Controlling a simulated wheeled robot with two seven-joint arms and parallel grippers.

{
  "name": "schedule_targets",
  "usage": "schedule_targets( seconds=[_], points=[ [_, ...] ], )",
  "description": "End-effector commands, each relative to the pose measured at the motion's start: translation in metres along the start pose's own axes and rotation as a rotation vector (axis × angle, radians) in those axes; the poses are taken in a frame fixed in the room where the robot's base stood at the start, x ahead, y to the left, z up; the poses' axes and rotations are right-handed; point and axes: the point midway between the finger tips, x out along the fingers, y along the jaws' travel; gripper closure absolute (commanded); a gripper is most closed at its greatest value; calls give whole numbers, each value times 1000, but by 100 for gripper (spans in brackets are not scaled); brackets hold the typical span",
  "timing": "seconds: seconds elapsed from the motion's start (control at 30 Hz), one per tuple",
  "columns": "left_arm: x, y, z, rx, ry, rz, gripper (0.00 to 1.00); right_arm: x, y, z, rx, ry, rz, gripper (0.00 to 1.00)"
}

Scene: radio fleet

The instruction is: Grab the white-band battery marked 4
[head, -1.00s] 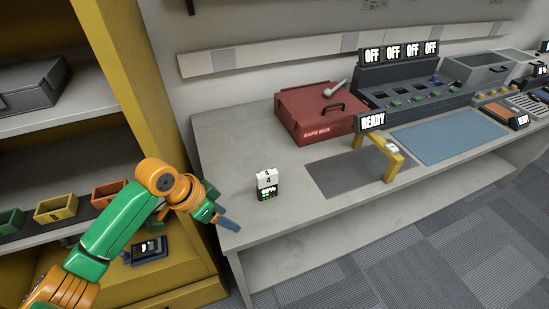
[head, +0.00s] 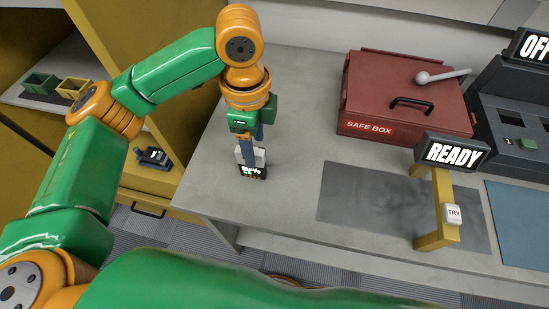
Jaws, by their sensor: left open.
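The battery (head: 253,171) stands upright on the grey table, with a white upper part and a dark lower part with a lit readout. Its number is hidden now; in the earlier head view a 4 shows on its white top. My left gripper (head: 252,145) points down right over the battery. Its blue fingers are open and overlap the white upper part in the picture. I cannot tell whether they touch it. My right gripper is not in view.
A red safe box (head: 375,90) stands behind and right on the table (head: 290,115). A yellow shelf with small bins (head: 72,88) is at the left.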

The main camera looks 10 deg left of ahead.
Motion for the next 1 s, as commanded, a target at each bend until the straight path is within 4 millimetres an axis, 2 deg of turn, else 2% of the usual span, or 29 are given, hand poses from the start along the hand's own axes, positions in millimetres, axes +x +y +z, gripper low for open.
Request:
schedule_targets(
  seconds=[0.17, 0.43, 0.53, 0.7, 0.77, 0.93, 0.97, 1.0],
  points=[
    [16, 1, 2, 5, -10, 4, 35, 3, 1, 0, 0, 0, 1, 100],
    [65, 2, 4, 5, -8, 4, 35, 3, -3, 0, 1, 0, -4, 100],
    [72, 2, 4, 6, -8, 1, 35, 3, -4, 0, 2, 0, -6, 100],
    [72, 2, 4, 6, -7, 0, 35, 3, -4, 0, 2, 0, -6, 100],
    [72, 2, 4, 6, -7, 0, 48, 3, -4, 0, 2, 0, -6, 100],
    [72, 2, 4, 6, -7, 0, 94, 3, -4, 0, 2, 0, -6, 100],
    [72, 1, 4, 6, -7, 0, 100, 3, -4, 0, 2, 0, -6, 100],
    [72, 1, 4, 6, -7, 0, 100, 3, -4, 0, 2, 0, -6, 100]
  ],
)
